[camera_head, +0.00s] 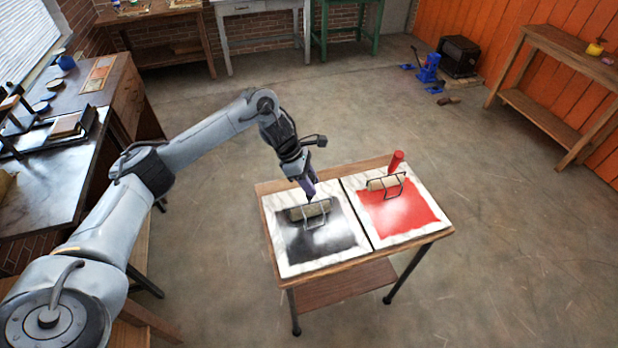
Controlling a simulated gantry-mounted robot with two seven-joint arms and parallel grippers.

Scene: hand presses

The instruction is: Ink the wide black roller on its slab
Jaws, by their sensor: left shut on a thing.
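The wide roller (311,210) is a pale cylinder in a dark wire frame. It is at the upper part of the black ink patch (318,240) on the left white marble slab (288,266). My left gripper (307,187) comes down from above and is shut on the roller's dark handle, which is mostly hidden by the fingers. The cylinder looks to be at the slab's surface, but I cannot tell whether it touches the ink. My right gripper is not in view.
A second slab (432,231) with red ink lies directly to the right, with a red-handled roller (386,182) on it. Both slabs are on a small wooden table (264,187). A workbench (128,90) stands at the left.

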